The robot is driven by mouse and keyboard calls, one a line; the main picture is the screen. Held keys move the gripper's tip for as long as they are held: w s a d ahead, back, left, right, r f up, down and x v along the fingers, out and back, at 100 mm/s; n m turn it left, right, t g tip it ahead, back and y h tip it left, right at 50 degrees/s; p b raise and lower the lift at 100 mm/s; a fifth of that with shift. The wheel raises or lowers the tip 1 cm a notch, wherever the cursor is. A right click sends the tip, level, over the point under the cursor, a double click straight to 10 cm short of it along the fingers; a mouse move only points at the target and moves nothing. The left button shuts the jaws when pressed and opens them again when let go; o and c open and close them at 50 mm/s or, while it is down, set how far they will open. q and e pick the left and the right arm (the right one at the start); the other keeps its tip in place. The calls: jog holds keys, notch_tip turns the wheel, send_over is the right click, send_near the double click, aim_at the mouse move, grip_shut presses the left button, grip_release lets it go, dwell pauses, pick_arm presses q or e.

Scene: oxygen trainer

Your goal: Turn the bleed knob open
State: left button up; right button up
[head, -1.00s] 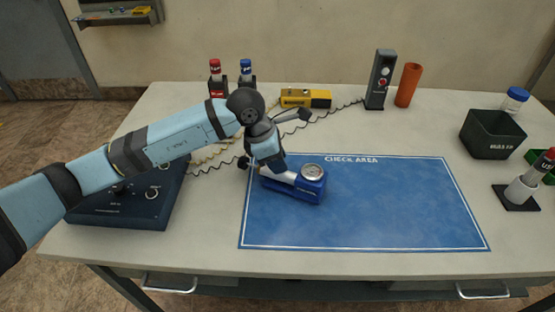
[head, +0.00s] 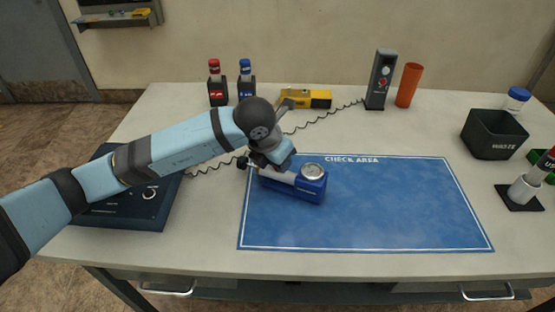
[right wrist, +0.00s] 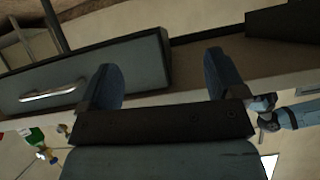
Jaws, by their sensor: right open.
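A blue device with a round dial gauge (head: 312,172) and a silver barrel (head: 277,174) lies at the left edge of the blue check area mat (head: 370,215). A small black knob (head: 243,162) shows at its left end; I cannot tell for sure that it is the bleed knob. My left gripper (head: 274,163) is down at the barrel, right of this knob. Its fingers are hidden by its own wrist, so contact is unclear. My right gripper (right wrist: 160,70) is open and empty in the right wrist view, apart from the device.
A dark blue control panel (head: 120,215) lies partly under my left arm. Red-capped and blue-capped bottles (head: 245,70), a yellow unit (head: 306,98), a grey box (head: 380,80) and an orange cylinder (head: 408,85) stand behind. A black waste bin (head: 493,135) is right. The mat's right side is clear.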

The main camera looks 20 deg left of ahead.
jog(key=shift+f, duration=0.1)
dwell(0.3)
pick_arm(q)
jog(key=o, duration=0.9)
jog(key=p+v, duration=0.1)
jog(key=v, duration=1.3)
jog(key=shift+d+p, duration=0.15)
jog(key=shift+p, duration=0.15)
pick_arm(e)
jog(key=shift+s+d, duration=0.1)
jog(key=shift+d, duration=0.05)
pick_arm(q)
jog(key=shift+f, duration=0.15)
pick_arm(e)
jog(key=shift+s, duration=0.1)
